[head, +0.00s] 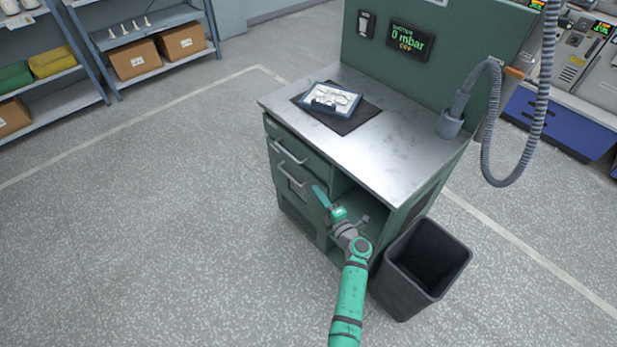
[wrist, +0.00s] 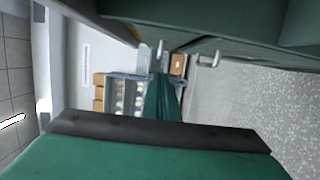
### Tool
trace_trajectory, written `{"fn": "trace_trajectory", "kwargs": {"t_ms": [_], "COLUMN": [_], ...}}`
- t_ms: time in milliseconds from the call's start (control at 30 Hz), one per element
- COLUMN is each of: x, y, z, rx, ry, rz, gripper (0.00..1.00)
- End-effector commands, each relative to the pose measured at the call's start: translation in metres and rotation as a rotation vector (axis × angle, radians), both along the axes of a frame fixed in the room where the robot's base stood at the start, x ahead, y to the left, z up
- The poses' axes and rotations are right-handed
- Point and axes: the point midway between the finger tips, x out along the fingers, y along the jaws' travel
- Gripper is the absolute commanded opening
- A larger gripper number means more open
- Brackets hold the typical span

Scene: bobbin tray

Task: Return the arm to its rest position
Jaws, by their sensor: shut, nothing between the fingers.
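My green arm (head: 350,295) reaches up from the bottom of the head view toward the front of the green workbench. My gripper (head: 320,195) is beside the drawer fronts, below the bench top, and looks empty. In the wrist view its fingers (wrist: 164,98) are together, with nothing seen between them. The workbench (head: 405,155) has a bare metal top. A blue-rimmed tray (head: 353,115) with white pieces in it lies on a dark mat (head: 338,125) there, away from my gripper.
Drawer handles (head: 291,152) stick out close to my gripper; one also shows in the wrist view (wrist: 207,60). An open shelf space is right of the drawers. A black bin (head: 405,290) stands right of my arm. A grey hose (head: 490,120) hangs at the right. The left floor is clear.

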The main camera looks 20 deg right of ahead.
Motion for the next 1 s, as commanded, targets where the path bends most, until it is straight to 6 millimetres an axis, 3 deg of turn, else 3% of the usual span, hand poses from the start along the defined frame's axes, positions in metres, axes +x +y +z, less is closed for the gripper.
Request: {"fn": "trace_trajectory", "kwargs": {"t_ms": [267,367,467,700,1000], "x": [-0.003,-0.009,-0.023,-0.084,-0.180], "y": [0.002,0.017,0.046,0.129,0.203], "z": [0.000,-0.004,-0.007,-0.010,0.000], "rx": [0.004,0.035,0.103,0.342,0.648], "ry": [-0.002,-0.010,-0.031,-0.082,-0.091], "rz": [0.000,0.000,-0.003,-0.026,-0.068], "gripper": [0.00,0.00,0.00,0.00,0.00]}}
